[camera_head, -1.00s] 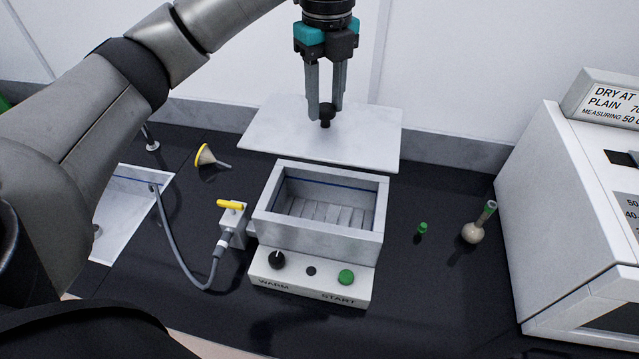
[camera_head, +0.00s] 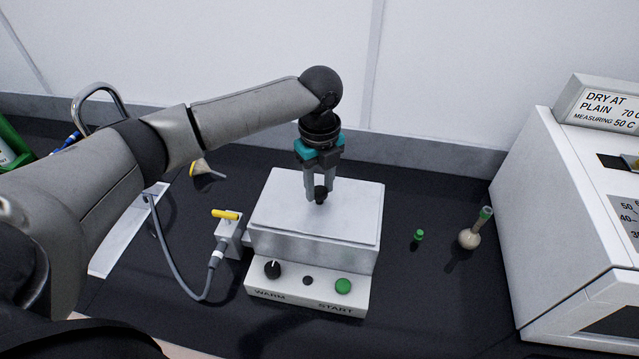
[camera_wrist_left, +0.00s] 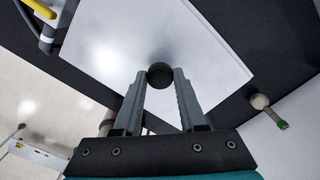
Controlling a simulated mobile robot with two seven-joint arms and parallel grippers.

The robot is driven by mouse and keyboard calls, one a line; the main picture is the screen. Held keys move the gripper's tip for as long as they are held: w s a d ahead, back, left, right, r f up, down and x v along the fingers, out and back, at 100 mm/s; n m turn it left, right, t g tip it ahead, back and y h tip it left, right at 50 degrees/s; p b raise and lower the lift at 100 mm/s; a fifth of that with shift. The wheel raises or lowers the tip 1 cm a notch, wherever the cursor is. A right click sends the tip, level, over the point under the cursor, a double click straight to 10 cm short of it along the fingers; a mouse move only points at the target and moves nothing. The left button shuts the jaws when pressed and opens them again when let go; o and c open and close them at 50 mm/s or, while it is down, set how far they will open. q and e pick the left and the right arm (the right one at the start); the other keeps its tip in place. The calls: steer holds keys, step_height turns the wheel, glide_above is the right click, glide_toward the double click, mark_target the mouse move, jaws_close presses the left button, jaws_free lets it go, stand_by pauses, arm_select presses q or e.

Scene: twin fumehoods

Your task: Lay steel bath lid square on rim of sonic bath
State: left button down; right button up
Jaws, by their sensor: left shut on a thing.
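The steel bath lid (camera_head: 280,212) is a flat pale plate with a black knob (camera_head: 320,194). It lies over the top of the sonic bath (camera_head: 310,255) and hides the basin opening. Its edges look about in line with the bath's rim; I cannot tell whether it touches the rim all round. My left gripper (camera_head: 319,196) is shut on the knob at the lid's middle. In the left wrist view the fingers hold the knob (camera_wrist_left: 160,75), with the lid (camera_wrist_left: 120,40) spread out beyond it. My right gripper is not in view.
A valve with a yellow handle (camera_head: 226,214) and grey hose stands left of the bath. A green-capped vial (camera_head: 418,237) and a round flask (camera_head: 470,238) stand to the right, before a white instrument (camera_head: 570,200). A yellow-rimmed funnel (camera_head: 200,168) lies behind left.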

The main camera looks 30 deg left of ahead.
mark_target(319, 191)
arm_select(q)
steer(key=shift+f, duration=0.1)
steer(key=shift+c, duration=2.3)
jaws_free()
step_height(319, 191, up, 12)
steer(key=shift+b, duration=0.3)
